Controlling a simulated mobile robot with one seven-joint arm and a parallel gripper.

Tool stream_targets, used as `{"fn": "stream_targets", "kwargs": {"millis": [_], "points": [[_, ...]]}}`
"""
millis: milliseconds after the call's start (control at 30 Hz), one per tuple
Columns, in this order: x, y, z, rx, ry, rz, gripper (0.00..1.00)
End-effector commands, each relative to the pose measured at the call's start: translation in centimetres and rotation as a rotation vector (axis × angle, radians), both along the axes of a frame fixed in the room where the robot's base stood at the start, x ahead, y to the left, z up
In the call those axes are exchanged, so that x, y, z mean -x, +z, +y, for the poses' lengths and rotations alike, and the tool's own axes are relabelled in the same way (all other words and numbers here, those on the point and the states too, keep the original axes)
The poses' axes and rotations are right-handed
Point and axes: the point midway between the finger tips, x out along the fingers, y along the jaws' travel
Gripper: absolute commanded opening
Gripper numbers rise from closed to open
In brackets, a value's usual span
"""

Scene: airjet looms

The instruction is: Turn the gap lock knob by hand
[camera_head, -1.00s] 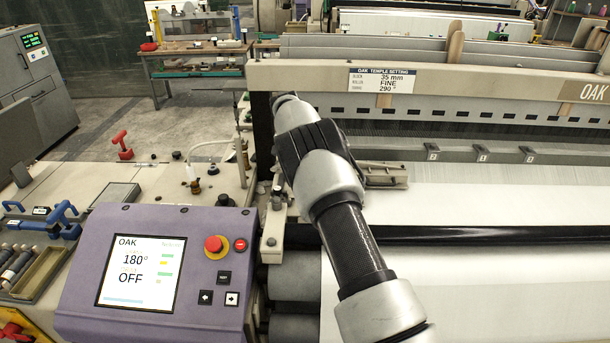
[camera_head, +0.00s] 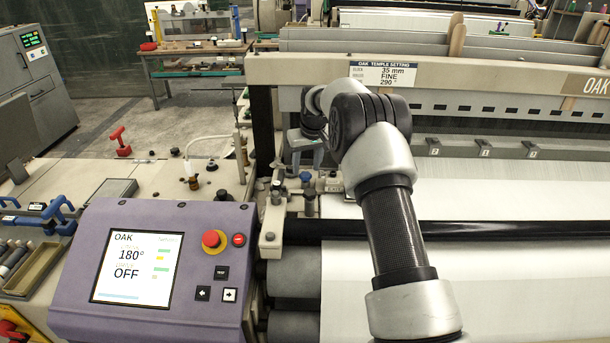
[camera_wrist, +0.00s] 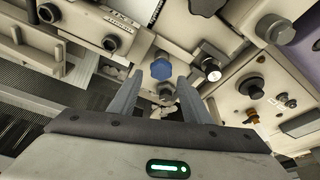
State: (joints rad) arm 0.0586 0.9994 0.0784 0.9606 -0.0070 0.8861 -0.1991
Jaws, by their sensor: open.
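A blue hex-shaped knob (camera_wrist: 161,69) shows between my fingertips in the wrist view. It also shows in the head view as a small blue cap (camera_head: 305,177) beside the cloth's left edge. No readable label marks it as the gap lock knob. My gripper (camera_wrist: 157,78) is open, its two grey fingers on either side of the knob in the picture; I cannot tell whether they touch it. In the head view my gripper (camera_head: 306,160) is just above the blue knob, partly hidden by my arm.
A black knob with a white end (camera_wrist: 212,73) and another black knob (camera_wrist: 255,88) stand to the right in the wrist view. The purple control panel (camera_head: 70,280) with a red stop button (camera_head: 212,239) is at left. The loom's beam (camera_head: 480,72) crosses above the white cloth (camera_head: 520,220).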

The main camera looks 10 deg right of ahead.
Motion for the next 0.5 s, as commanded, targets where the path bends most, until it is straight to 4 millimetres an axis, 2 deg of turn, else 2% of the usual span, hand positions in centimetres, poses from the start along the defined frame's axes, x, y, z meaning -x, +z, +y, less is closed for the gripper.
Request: {"fn": "stream_targets", "kwargs": {"millis": [333,500], "points": [[-0.01,-0.09,0.04,0.001,0.025,0.0,0.44],[0.0,-0.8,0.04,0.001,0.024,0.001,0.44]]}}
